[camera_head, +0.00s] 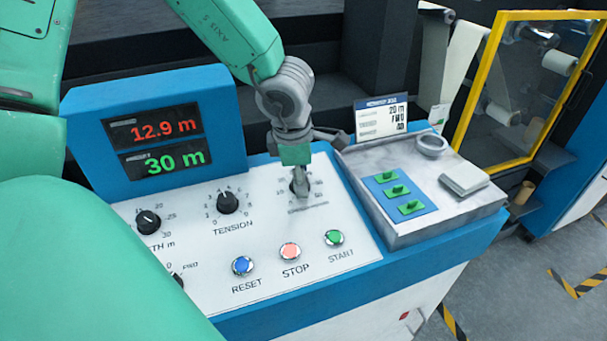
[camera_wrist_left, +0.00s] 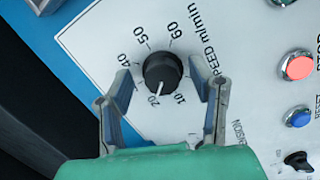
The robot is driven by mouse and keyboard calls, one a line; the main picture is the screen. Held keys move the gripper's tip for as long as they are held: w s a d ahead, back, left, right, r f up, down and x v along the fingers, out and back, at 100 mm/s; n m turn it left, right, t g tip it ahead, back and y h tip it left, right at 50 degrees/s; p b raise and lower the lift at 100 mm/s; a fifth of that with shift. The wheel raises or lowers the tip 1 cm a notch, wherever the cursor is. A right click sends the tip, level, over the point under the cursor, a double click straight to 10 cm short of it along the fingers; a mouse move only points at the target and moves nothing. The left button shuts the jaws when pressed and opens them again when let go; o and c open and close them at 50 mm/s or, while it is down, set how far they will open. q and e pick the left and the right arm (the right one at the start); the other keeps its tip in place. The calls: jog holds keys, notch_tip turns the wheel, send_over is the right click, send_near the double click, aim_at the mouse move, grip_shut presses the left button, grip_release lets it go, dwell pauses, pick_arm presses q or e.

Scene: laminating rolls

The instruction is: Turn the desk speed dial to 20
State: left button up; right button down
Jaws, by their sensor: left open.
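The speed dial is a black round knob (camera_wrist_left: 162,68) on the white panel, with a scale marked 10 to 60 around it. Its white pointer line points down, at or very near the 20 mark. My left gripper (camera_wrist_left: 172,82) is open, one finger on each side of the knob, with visible gaps in the wrist view. In the head view my left gripper (camera_head: 300,184) reaches down over the dial and hides most of it. My right gripper is not in view.
The tension dial (camera_head: 228,202) sits left of my left gripper. Reset (camera_head: 242,265), stop (camera_head: 290,251) and start (camera_head: 334,238) buttons line the front. A display (camera_head: 155,140) reads 12.9 m and 30 m. A grey tray (camera_head: 460,218) with green pieces stands right.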

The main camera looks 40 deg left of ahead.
pick_arm(q)
notch_tip(320, 180, up, 11)
jog(key=s, duration=0.2)
jog(key=shift+d, duration=0.25)
dwell(0.4)
